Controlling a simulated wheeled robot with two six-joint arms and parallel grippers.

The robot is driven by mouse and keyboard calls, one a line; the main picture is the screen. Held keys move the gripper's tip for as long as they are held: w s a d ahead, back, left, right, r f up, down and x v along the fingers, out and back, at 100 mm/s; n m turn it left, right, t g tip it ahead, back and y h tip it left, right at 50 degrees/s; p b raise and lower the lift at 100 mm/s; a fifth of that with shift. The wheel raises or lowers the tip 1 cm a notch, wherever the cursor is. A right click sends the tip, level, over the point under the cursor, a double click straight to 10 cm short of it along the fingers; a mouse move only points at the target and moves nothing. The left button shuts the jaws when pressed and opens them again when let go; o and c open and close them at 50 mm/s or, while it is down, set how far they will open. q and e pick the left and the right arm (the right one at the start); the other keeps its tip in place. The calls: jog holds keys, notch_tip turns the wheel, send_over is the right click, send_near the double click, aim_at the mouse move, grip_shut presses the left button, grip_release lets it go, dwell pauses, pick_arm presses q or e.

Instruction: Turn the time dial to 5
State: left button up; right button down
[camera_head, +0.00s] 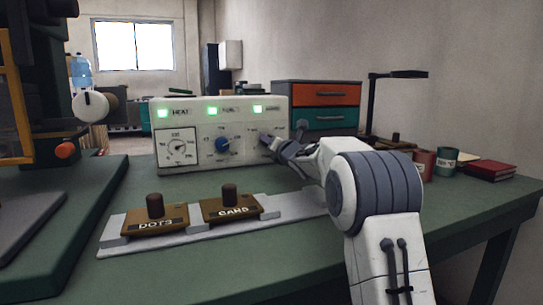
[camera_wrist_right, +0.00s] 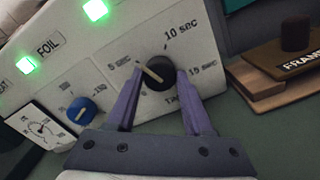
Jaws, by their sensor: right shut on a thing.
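The white control box (camera_head: 190,110) stands on the green bench. Its black time dial (camera_wrist_right: 158,78) shows in the right wrist view, with "5 sec", "10 sec" and "15 sec" marks around it. The dial's pale pointer line slants toward the upper left, toward the "5 sec" side. My right gripper (camera_wrist_right: 160,74) is shut on the dial, with one finger on each side. In the head view my right gripper (camera_head: 271,143) reaches the box's right front and hides most of the dial. My left gripper is not in view.
A blue dial (camera_head: 223,145) and a square gauge (camera_head: 178,147) are on the box's face. Green lamps (camera_head: 212,111) glow above. Two brown stamping blocks (camera_head: 155,222) (camera_head: 230,208) sit on a grey rail in front. Cups (camera_head: 446,161) and a red book (camera_head: 487,170) stand at right.

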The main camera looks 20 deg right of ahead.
jog(key=shift+f+n+b, duration=0.15)
jog(key=shift+n+b, duration=1.05)
jog(key=shift+n, duration=0.3)
jog(key=shift+c, duration=1.5)
grip_release()
jog(key=shift+s, duration=0.1)
jog(key=shift+s, duration=0.3)
jog(key=s+b, duration=0.1)
jog(key=s, duration=0.8)
jog(key=shift+s+d+b, duration=0.15)
jog(key=shift+s+b, duration=0.15)
